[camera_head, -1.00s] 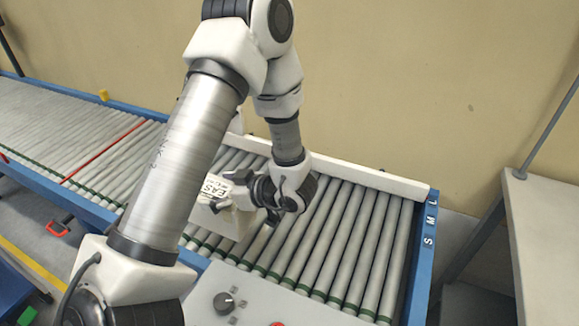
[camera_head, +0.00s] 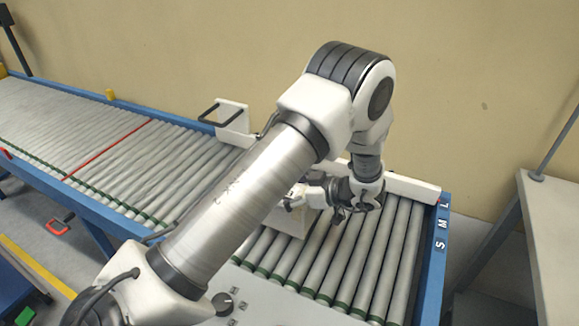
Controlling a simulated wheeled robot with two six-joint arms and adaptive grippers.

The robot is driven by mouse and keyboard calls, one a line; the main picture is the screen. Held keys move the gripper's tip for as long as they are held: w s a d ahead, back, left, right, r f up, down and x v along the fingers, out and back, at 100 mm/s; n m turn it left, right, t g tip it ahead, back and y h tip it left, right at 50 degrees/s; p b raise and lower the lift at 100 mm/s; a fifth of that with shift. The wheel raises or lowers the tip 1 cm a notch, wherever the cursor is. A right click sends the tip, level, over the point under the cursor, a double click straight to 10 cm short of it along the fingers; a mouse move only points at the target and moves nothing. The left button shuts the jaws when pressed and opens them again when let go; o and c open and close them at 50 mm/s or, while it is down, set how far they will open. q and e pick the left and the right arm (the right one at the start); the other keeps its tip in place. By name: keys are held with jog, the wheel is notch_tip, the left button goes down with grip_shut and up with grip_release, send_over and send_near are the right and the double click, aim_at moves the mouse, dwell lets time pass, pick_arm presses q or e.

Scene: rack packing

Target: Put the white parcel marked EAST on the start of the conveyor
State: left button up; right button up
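The white parcel (camera_head: 292,225) is low over the rollers of the conveyor (camera_head: 385,270), near its right end. My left arm hides much of it, and its marking cannot be read now; the letters EAS showed on it earlier. My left gripper (camera_head: 318,200) reaches it from the right and is shut on it, though the fingertips are partly hidden. I cannot tell whether the parcel touches the rollers. My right gripper is not in view.
A blue end rail (camera_head: 432,262) marked S, M and L bounds the conveyor at right. A red line (camera_head: 110,147) crosses the rollers at left. A white plate with a dark bar (camera_head: 234,116) stands at the back edge. A grey table (camera_head: 555,235) is at far right. Rollers right of the parcel are clear.

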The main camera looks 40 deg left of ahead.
pick_arm(q)
jog(key=shift+w+d+f, duration=0.15)
jog(key=shift+w, duration=0.2)
notch_tip(320, 180, down, 2)
jog(key=shift+f, duration=0.7)
jog(key=shift+f, duration=0.15)
jog(key=o, duration=1.6)
jog(key=shift+r, duration=0.2)
jog(key=b+v, duration=0.1)
jog(key=v, duration=1.1)
jog(key=shift+r, duration=0.1)
